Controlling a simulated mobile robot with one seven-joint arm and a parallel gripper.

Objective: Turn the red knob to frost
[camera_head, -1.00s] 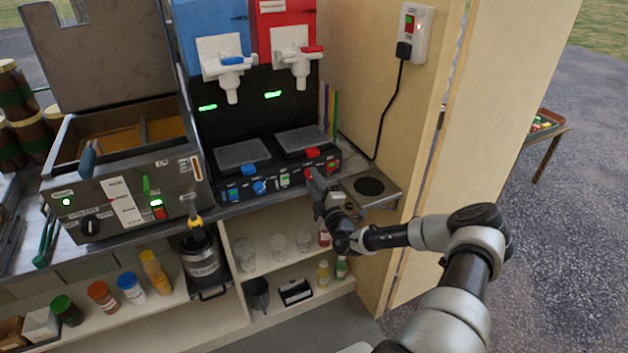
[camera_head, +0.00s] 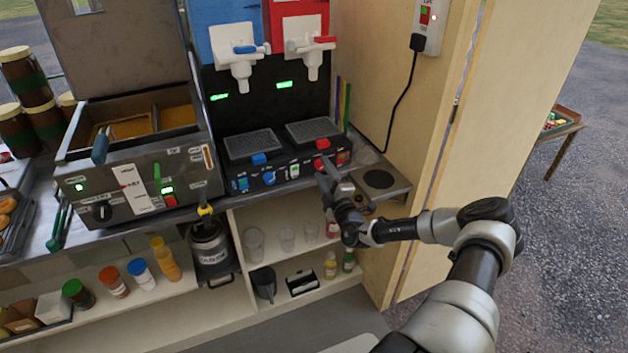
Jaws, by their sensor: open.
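The black two-tank slush machine (camera_head: 222,110) stands on the counter with a blue tank on the left and a red tank on the right. Its red knob (camera_head: 320,163) is on the right half of the front panel, partly hidden by my gripper. The knob's setting and the panel labels are too small to read. My gripper (camera_head: 326,172) is open, with its fingers right at the front of the red knob. I cannot tell whether they touch it or stand around it.
A blue knob (camera_head: 269,178) and rocker switches share the panel. A red cap-like part (camera_head: 322,144) sits above the red knob. A hotplate (camera_head: 379,180) is close on the right, beside the wooden wall (camera_head: 430,130). Shelves with glasses and bottles lie below.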

